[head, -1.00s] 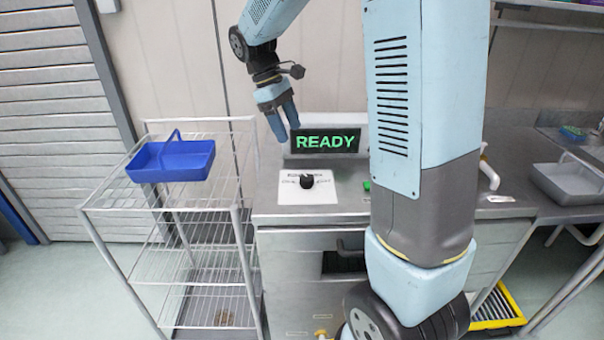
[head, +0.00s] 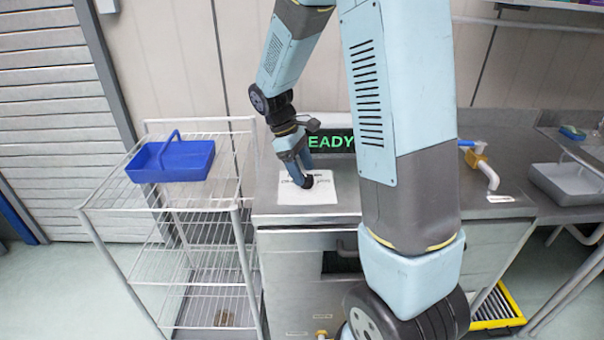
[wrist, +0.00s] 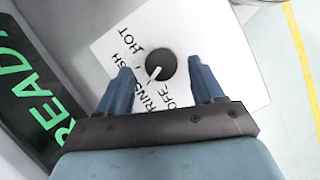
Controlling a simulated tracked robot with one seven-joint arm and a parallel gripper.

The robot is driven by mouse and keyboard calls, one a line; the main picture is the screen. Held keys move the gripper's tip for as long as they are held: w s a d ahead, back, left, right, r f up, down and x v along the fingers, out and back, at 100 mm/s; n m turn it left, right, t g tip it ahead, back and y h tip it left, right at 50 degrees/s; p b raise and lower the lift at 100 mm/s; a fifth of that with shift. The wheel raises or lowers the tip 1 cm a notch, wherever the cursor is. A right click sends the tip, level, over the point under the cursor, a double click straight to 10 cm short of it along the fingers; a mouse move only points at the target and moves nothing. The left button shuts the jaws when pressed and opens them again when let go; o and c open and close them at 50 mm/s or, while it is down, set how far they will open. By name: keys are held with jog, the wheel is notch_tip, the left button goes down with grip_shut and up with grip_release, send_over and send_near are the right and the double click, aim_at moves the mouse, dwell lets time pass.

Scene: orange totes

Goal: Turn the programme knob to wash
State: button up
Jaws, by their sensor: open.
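The programme knob (wrist: 160,67) is a round black dial with a white pointer mark, on a white label plate (wrist: 105,48). In the wrist view the mark points down and left, roughly toward the partly covered "RINS" lettering; the exact setting is hard to tell. "HOT", "SH" and "OFF" also show around it. My gripper (wrist: 159,68) is open, with one blue finger on each side of the knob and visible gaps. In the head view my gripper (head: 299,180) is down at the plate and partly hides the knob (head: 308,181).
A display reading "READY" (head: 330,140) stands right behind the plate, close to my gripper, partly covered by my arm. A wire rack (head: 110,200) with a blue basket (head: 172,160) stands left. A grey tray (head: 570,182) and tap (head: 487,172) are right.

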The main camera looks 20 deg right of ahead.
jog(key=shift+x, duration=0.8)
jog(key=c, duration=1)
